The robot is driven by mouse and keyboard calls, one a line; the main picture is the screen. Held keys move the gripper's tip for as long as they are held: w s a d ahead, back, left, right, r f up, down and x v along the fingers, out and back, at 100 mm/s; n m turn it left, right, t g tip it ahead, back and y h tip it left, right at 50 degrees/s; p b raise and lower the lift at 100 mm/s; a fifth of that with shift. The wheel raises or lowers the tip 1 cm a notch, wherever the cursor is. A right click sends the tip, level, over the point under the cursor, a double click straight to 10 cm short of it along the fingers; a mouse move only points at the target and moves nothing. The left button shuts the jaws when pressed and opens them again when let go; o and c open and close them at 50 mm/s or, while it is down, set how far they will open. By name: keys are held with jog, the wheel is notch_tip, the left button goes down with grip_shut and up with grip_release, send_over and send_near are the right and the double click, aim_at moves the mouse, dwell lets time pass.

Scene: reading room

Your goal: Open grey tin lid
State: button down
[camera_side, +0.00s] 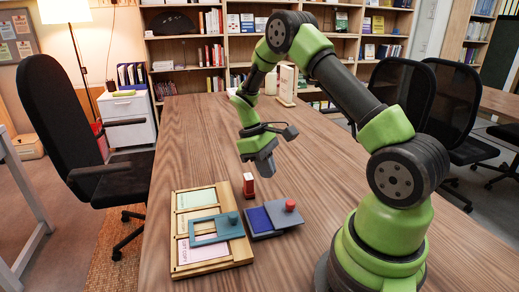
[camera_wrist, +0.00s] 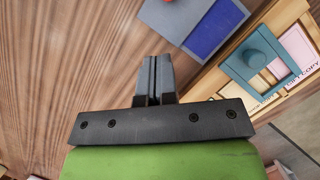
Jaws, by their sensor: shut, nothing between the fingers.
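The grey tin (camera_side: 262,236) lies on the table below and in front of my gripper, with a blue pad showing in its left part. Its grey lid (camera_side: 279,205), with a red knob (camera_side: 290,205), sits to the right side and leaves the blue part uncovered. In the wrist view, the blue pad (camera_wrist: 213,27) and grey lid (camera_wrist: 162,18) are at the top, with the red knob cut by the frame edge. My gripper (camera_side: 268,172) is shut and empty above the table, apart from the tin; its closed fingers show in the wrist view (camera_wrist: 155,62).
A wooden tray (camera_side: 180,262) with paper cards and a teal frame (camera_side: 207,238) with a round knob lies left of the tin. The far table is mostly clear.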

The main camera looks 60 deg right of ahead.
aim_at(290, 202)
jog(key=v, duration=0.4)
jog(key=shift+w+r, duration=0.15)
jog(key=shift+r, duration=0.2)
jog(key=c, duration=1.7)
grip_release()
jog(key=shift+r, duration=0.25)
jog(key=o, duration=0.3)
jog(key=shift+s+a, duration=0.1)
jog(key=shift+s, duration=0.1)
jog(key=o, duration=0.5)
jog(key=s, duration=0.1)
jog(key=s+a+f, duration=0.1)
jog(key=s, duration=0.2)
jog(key=shift+s+a+f, duration=0.2)
jog(key=shift+a, duration=0.05)
jog(key=shift+c, duration=0.2)
jog(key=x, duration=0.9)
jog(key=shift+s+f, duration=0.25)
